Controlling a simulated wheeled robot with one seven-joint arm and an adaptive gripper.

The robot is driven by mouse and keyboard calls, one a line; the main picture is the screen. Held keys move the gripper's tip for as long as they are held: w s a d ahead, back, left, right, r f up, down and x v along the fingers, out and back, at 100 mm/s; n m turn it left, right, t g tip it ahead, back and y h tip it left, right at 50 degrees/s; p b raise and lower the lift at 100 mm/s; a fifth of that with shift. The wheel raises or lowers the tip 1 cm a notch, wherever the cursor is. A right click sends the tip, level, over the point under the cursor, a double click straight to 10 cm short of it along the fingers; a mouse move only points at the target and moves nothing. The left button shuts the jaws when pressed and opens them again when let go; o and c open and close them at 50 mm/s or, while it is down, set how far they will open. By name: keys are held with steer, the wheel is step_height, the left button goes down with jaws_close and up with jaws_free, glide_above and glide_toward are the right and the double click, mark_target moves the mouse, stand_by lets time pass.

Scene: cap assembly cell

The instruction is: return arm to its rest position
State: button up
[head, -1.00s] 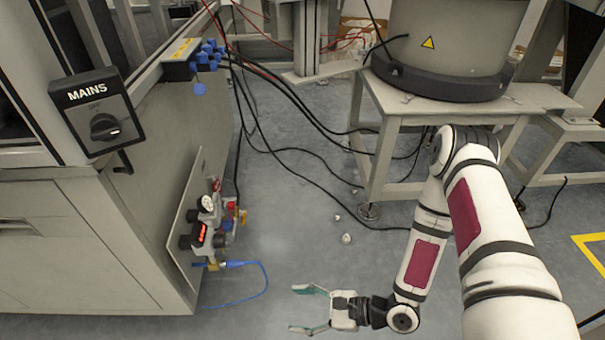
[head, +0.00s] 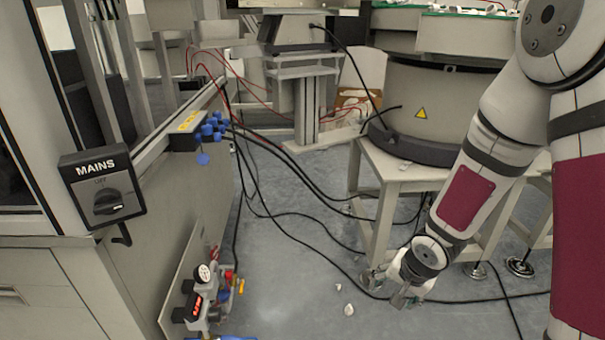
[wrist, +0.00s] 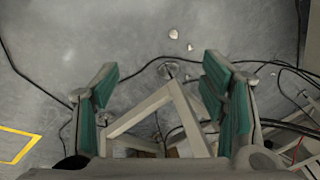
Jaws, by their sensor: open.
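My gripper (wrist: 160,95) is open and empty in the wrist view, its two green-padded fingers wide apart with only floor, cables and a stand's frame beyond them. In the head view my gripper (head: 393,290) is at the lower right, in front of the feeder stand's legs and partly hidden by my own wrist. My arm hangs down from the right side of the head view.
A bowl feeder (head: 440,110) stands on a beige stand (head: 385,195) behind my arm. Black cables (head: 300,215) cross the floor. A cabinet with a MAINS switch (head: 108,200) and an air regulator (head: 205,290) are at left. Small pale pieces (head: 348,309) lie on the floor.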

steer(key=s+d+r+n+g+h, duration=0.1)
steer(key=s+d+r+h, duration=0.1)
steer(key=s+r, duration=0.5)
steer(key=s+d+r+n+h, duration=0.1)
steer(key=s+d+r, duration=0.2)
steer(key=r, duration=0.7)
steer(key=s+a+r+n+g+y, duration=0.1)
steer(key=s+a+r+n, duration=0.3)
steer(key=s, duration=0.7)
steer(key=s+a+r+n+g+y, duration=0.1)
steer(key=s+a+r+g, duration=0.3)
steer(key=s, duration=0.7)
step_height(320, 180, up, 42)
steer(key=d+t+p, duration=0.1)
steer(key=t+p, duration=0.5)
steer(key=p, duration=3.3)
steer(key=shift+w+d, duration=0.15)
steer(key=shift+w, duration=0.1)
steer(key=shift+f, duration=0.1)
